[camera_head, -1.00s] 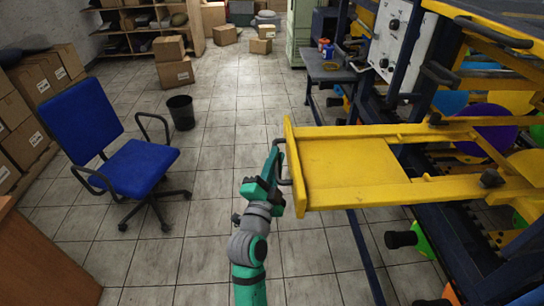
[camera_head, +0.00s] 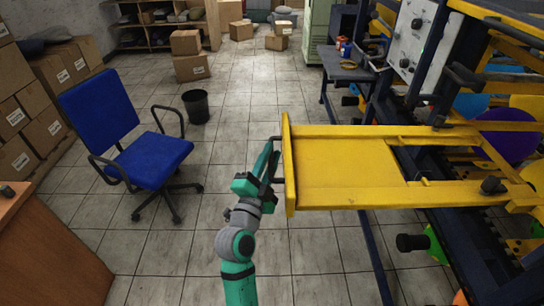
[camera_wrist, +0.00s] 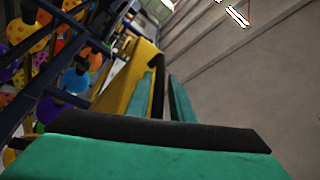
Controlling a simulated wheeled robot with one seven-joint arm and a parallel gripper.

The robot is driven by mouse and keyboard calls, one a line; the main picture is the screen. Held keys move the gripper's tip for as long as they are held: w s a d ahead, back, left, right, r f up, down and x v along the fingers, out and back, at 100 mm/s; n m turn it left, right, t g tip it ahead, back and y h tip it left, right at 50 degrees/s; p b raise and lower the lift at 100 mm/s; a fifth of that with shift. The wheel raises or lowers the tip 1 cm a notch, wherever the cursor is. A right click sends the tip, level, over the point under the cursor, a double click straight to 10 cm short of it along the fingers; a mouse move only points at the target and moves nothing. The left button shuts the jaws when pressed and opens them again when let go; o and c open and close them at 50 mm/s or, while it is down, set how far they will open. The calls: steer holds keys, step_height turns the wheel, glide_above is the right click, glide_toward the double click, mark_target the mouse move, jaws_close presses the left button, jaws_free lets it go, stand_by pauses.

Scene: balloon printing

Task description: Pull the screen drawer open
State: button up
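The screen drawer (camera_head: 345,172) is a flat yellow frame that sticks out to the left from the machine, with an upright yellow front plate (camera_head: 289,165). A dark handle (camera_head: 276,161) is on the outer side of this plate. My gripper (camera_head: 270,165) is at the handle. In the wrist view, the black handle bar (camera_wrist: 157,88) lies between the two teal fingers (camera_wrist: 160,98), which look closed on it. The yellow drawer edge shows just left of the fingers there. The exact contact is partly hidden.
The dark blue machine frame (camera_head: 440,200) with a control panel (camera_head: 413,35) and balloons stands at the right. A blue chair (camera_head: 135,135), a black bin (camera_head: 196,106) and a wooden desk (camera_head: 50,250) are at the left. The tiled floor between is clear.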

steer(key=shift+f, duration=0.1)
steer(key=v, duration=1)
steer(key=shift+s, duration=0.35)
steer(key=shift+a, duration=0.15)
